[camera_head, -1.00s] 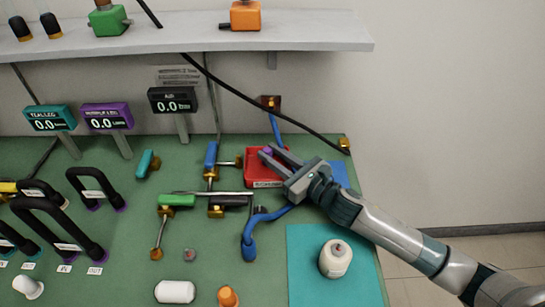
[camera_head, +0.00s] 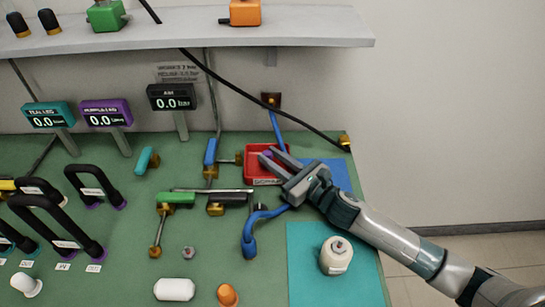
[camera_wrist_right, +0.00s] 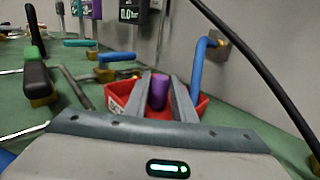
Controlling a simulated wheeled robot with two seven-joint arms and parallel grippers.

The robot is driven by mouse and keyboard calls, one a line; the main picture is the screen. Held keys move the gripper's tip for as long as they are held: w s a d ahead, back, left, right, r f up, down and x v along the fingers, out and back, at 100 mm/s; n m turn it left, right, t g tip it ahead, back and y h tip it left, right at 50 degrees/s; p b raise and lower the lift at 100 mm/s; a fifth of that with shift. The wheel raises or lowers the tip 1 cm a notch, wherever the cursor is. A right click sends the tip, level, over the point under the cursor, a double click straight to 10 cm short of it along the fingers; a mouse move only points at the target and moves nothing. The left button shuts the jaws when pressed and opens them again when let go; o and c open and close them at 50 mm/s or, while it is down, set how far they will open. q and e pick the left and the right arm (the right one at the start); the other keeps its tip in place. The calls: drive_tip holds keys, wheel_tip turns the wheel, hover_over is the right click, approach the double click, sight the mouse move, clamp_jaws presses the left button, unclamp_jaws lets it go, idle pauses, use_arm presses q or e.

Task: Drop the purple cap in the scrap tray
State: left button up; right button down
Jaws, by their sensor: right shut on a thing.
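The purple cap (camera_wrist_right: 159,92) is held between the two fingers of my right gripper (camera_wrist_right: 160,90) in the right wrist view. In the head view the gripper (camera_head: 271,156) reaches in from the right, and only a bit of the cap (camera_head: 267,154) shows between its fingertips. The red scrap tray (camera_head: 254,178) lies directly beneath and around the fingertips, and its red walls (camera_wrist_right: 120,92) show on both sides of the fingers in the wrist view. I cannot tell whether the cap touches the tray floor. My left gripper is not in view.
A blue hose (camera_head: 275,130) rises behind the tray to a wall fitting. A black cable (camera_head: 260,98) crosses above. Valves with blue (camera_head: 210,152) and green (camera_head: 177,198) handles stand left of the tray.

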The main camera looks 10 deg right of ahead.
drive_tip(key=c, duration=1.5)
unclamp_jaws()
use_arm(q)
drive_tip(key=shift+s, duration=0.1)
use_arm(e)
drive_tip(key=shift+r, duration=0.15)
drive_tip(key=shift+r+p, duration=0.3)
drive_tip(key=shift+r, duration=0.1)
drive_tip(key=shift+s+d+r, duration=0.1)
drive_tip(key=shift+s+r, duration=0.05)
drive_tip(key=b+v, duration=0.2)
drive_tip(key=v, duration=0.8)
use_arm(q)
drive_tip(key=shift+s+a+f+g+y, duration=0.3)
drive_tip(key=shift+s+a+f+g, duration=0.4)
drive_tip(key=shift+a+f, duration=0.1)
use_arm(e)
drive_tip(key=shift+v, duration=0.85)
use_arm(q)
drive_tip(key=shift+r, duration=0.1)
